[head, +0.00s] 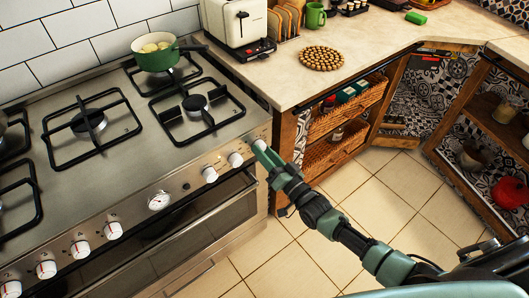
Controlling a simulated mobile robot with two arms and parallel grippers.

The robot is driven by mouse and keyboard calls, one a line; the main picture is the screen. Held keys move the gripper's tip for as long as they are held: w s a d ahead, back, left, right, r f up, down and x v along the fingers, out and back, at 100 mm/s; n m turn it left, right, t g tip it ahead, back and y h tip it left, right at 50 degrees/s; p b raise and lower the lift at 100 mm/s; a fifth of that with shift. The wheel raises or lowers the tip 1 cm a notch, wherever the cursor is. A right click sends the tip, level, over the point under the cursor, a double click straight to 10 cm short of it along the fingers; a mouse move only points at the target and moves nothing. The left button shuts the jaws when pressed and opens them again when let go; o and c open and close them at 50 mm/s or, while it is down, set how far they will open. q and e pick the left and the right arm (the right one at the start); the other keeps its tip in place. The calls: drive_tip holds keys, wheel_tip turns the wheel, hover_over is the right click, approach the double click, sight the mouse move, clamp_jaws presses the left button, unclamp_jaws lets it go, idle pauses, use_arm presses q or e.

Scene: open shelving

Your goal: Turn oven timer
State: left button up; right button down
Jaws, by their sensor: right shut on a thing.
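The oven (160,240) has a steel front panel with a row of white knobs and a round dial (159,200) in the middle. To the right of the dial are two white knobs, one nearer it (210,174) and one further right (235,159). My right gripper (262,154) reaches in from the lower right and is shut on the knob at the right end of the panel (259,146). The fingers hide most of that knob, and its markings cannot be read. Which control is the timer is not clear from here. My left gripper is out of view.
A green pot (155,57) stands on the back burner of the hob. A toaster (239,22) and a round brown trivet (321,58) are on the counter. Open shelving with wicker drawers (335,148) stands right of the oven. The tiled floor (300,255) is clear.

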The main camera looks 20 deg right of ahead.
drive_tip(key=shift+m, duration=0.6)
drive_tip(key=c, duration=0.9)
unclamp_jaws()
drive_tip(key=shift+c, duration=0.2)
drive_tip(key=shift+s, duration=0.1)
drive_tip(key=r+v, duration=0.1)
drive_tip(key=v, duration=0.6)
drive_tip(key=shift+s+f, duration=0.35)
drive_tip(key=shift+f, duration=0.2)
